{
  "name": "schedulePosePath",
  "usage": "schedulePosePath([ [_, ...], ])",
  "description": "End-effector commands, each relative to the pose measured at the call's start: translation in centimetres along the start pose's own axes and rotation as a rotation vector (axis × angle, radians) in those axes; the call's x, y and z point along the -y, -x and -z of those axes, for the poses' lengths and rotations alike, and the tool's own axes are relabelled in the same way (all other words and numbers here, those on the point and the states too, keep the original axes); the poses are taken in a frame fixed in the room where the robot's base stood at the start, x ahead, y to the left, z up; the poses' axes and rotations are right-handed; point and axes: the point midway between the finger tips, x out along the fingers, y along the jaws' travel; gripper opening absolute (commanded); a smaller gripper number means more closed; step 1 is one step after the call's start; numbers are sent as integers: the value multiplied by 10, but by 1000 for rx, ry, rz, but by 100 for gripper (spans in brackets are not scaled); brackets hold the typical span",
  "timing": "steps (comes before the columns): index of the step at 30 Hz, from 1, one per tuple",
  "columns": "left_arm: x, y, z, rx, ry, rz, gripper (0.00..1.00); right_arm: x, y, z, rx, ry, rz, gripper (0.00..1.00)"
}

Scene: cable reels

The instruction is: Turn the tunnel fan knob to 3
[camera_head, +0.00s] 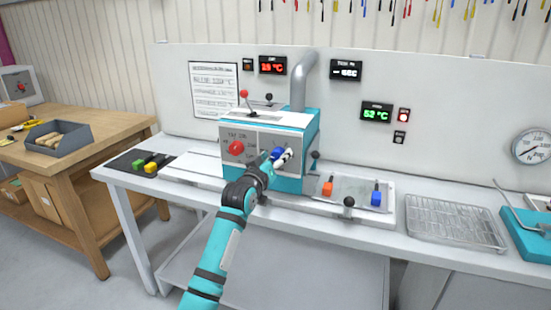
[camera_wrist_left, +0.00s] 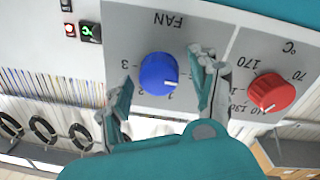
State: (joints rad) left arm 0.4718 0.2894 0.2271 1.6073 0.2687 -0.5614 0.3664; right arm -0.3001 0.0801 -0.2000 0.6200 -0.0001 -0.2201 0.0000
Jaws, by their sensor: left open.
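The blue fan knob (camera_wrist_left: 158,73) sits on the grey panel under the word FAN, which appears upside down in the left wrist view. In the head view the blue knob (camera_head: 276,154) shows at the front of the teal machine (camera_head: 290,184), partly covered by my left gripper (camera_head: 284,157). My right gripper is out of view.
A red temperature knob (camera_wrist_left: 271,92) is beside the fan knob, close to one finger; it also shows in the head view (camera_head: 236,147). A wire rack (camera_head: 455,222) lies further right.

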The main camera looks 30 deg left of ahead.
Motion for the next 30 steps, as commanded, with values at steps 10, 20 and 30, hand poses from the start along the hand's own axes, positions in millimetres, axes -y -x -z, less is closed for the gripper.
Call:
schedulePosePath([
  [10, 0, 0, 0, 0, 0, 0, 20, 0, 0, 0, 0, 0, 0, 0],
  [20, 0, 0, 0, 1, -17, 1, 7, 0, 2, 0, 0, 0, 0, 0],
  [30, -1, 0, 3, 9, -196, 4, 7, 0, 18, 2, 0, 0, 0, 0],
])
